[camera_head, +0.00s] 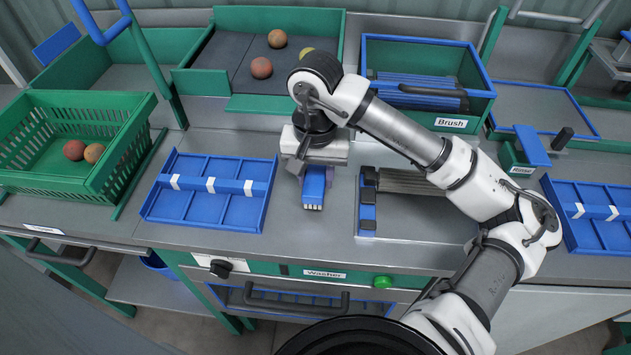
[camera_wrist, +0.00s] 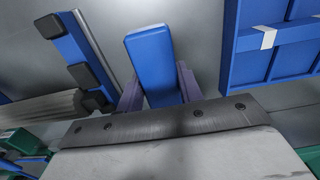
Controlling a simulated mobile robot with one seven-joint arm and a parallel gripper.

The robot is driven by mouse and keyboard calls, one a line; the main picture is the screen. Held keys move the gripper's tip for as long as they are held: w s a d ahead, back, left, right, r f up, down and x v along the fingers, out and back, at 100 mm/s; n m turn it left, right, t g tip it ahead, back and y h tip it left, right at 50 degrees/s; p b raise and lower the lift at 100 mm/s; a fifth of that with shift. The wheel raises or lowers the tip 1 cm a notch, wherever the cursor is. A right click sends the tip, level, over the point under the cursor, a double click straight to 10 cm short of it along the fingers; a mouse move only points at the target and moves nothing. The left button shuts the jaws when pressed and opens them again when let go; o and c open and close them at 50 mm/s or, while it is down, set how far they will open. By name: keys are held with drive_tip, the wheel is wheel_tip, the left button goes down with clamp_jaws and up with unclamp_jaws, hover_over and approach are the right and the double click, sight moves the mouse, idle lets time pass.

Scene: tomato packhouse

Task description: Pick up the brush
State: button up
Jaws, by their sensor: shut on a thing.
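The brush (camera_head: 313,187) is a small blue block with a row of pale bristles along its near end. It is over the grey worktop in the middle of the head view, between the blue divided tray and the grey roller piece. My gripper (camera_head: 316,175) points down and is shut on the brush. In the wrist view the brush (camera_wrist: 150,62) shows as a blue block between the two purple-grey fingers of my gripper (camera_wrist: 157,90). I cannot tell whether the brush touches the worktop.
A blue divided tray (camera_head: 180,212) lies left of the brush. A grey-and-blue roller piece (camera_head: 368,212) stands close on its right. A green bin labelled Brush (camera_head: 452,123) is behind. A green crate (camera_head: 105,160) with tomatoes stands at the left. Bare worktop (camera_head: 300,240) lies in front.

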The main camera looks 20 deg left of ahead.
sight(315, 173)
wheel_tip(315, 173, up, 18)
drive_tip(key=b, duration=0.2)
drive_tip(key=shift+f, duration=0.2)
drive_tip(key=shift+o, duration=1.2)
drive_tip(key=shift+c, duration=0.6)
drive_tip(key=s+r, duration=0.2)
drive_tip(key=s, duration=1.4)
drive_tip(key=shift+r+p, duration=0.2)
drive_tip(key=shift+p, duration=0.25)
